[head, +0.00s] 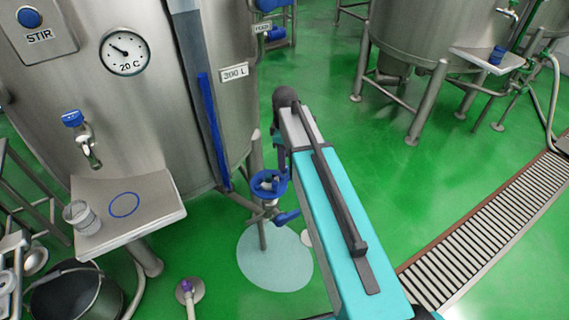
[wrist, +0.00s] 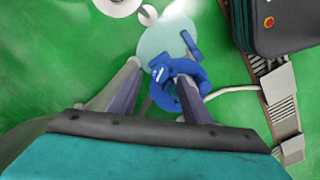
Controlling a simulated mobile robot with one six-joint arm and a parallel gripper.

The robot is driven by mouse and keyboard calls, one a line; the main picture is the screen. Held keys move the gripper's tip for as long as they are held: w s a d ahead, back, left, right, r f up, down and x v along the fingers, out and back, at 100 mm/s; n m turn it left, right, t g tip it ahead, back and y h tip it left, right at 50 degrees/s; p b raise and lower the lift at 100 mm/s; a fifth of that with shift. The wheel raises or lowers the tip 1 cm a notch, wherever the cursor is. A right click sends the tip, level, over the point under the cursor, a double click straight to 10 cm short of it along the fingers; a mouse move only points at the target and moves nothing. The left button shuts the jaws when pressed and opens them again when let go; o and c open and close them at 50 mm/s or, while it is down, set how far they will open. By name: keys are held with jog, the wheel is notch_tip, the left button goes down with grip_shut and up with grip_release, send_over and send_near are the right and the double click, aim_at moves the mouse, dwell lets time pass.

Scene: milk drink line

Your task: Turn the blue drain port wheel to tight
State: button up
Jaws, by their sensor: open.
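The blue drain port wheel (head: 257,190) sits on a steel valve by the tank's foot. It also shows in the wrist view (wrist: 163,97), a thick blue ring with a small white mark on its upper left. My gripper (wrist: 158,72) is open above the wheel. In the wrist view the right finger overlaps the ring's opening and the left finger lies left of the rim. I cannot tell whether either touches. In the head view my teal arm hides most of the gripper. Just below the wheel is a blue lever handle (head: 287,217).
The steel tank (head: 150,120) stands close on the left, with a vertical blue strip (head: 213,130) beside the valve. A shelf (head: 160,195) holds a glass (head: 82,217). Green floor is open to the right, before a drain grate (head: 470,250).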

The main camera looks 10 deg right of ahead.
jog(key=shift+f, duration=1.9)
jog(key=c, duration=1)
